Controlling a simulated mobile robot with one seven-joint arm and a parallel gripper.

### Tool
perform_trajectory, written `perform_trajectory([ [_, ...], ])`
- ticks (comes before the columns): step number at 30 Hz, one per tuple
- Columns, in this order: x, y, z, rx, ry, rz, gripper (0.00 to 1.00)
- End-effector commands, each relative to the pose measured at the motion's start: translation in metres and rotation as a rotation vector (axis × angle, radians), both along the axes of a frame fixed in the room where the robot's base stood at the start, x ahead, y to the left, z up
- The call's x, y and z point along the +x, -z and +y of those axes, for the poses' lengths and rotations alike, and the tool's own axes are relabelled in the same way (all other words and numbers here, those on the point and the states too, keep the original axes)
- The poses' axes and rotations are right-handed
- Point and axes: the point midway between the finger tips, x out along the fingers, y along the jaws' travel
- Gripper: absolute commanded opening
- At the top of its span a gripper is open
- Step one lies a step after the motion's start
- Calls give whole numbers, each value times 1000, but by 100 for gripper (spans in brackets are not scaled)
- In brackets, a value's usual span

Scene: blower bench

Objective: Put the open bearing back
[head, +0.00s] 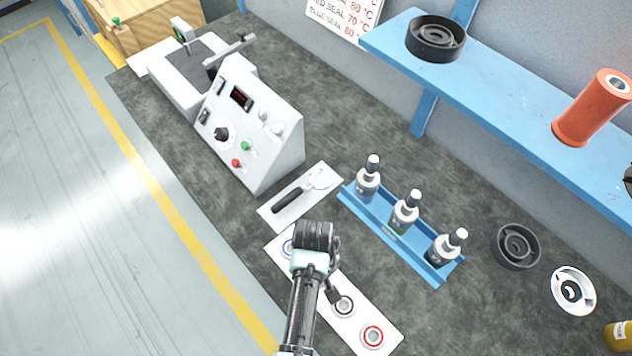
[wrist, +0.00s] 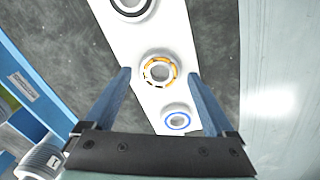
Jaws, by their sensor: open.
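The white strip (wrist: 200,50) lies on the bench with a row of bearings. In the wrist view a bearing with an orange ring broken by dark gaps (wrist: 159,71), which looks like the open bearing, sits on the strip. My gripper (wrist: 159,75) is open and empty, with its fingers on either side of this bearing in the picture; the height above it is unclear. In the head view my arm hides this bearing. A blue-ringed bearing (wrist: 177,121) and a dark-ringed bearing (wrist: 131,4) flank it. A red-ringed bearing (head: 372,336) is at the strip's end.
A blue rack (head: 390,236) with 3 bottles and a white plate (head: 299,198) with a dark-handled tool lie beside the strip. A sloped control box (head: 250,125) stands farther back. A dark ring part (head: 516,246) and a pale one (head: 573,291) lie to the right.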

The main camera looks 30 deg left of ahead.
Motion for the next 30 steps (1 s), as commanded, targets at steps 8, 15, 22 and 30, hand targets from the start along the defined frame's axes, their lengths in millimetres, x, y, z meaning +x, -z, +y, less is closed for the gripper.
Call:
perform_trajectory([
  [8,1,-24,1,1,0,-4,89],
  [15,0,-74,1,2,1,-6,89],
  [22,-1,-111,1,1,1,-2,89],
  [30,-2,-123,1,0,0,0,89],
])
